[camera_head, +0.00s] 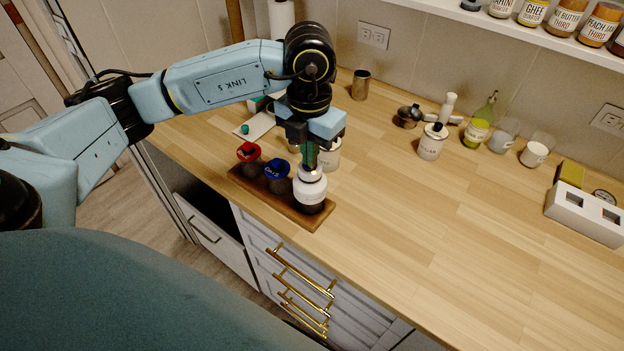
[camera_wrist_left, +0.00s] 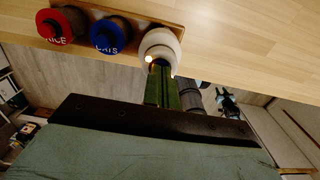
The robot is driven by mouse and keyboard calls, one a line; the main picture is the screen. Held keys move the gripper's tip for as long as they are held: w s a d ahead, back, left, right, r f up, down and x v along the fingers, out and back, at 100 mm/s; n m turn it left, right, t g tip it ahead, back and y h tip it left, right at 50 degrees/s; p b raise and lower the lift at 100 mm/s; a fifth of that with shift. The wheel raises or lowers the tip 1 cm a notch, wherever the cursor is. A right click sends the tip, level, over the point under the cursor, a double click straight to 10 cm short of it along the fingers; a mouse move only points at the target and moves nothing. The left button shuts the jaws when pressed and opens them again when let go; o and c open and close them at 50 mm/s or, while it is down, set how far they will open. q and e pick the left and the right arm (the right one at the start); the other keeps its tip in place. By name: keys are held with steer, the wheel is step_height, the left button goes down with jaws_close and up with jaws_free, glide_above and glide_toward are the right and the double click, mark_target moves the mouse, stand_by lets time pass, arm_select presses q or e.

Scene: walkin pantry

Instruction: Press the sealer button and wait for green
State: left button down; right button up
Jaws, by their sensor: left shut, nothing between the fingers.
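The white sealer (camera_head: 310,190) sits on top of a dark jar at the near right end of a wooden board (camera_head: 318,218). My left gripper (camera_head: 311,167) points down at the sealer's top, shut and empty, its green fingertips at or very near it. In the left wrist view the sealer (camera_wrist_left: 160,45) is a round white cap at the tips of the fingers (camera_wrist_left: 160,70). A small amber glow and a bright white spot show on its near rim. The button is hidden by the fingers, and contact cannot be told for sure. No green light shows.
A red-lidded jar (camera_head: 248,152) and a blue-lidded jar (camera_head: 277,172) stand on the board left of the sealer. A white canister (camera_head: 328,155) is close behind the gripper. More jars stand along the wall, and the counter's middle is clear.

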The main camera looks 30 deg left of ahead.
arm_select(q)
steer(key=shift+r+p, duration=1)
steer(key=shift+r, duration=0.7)
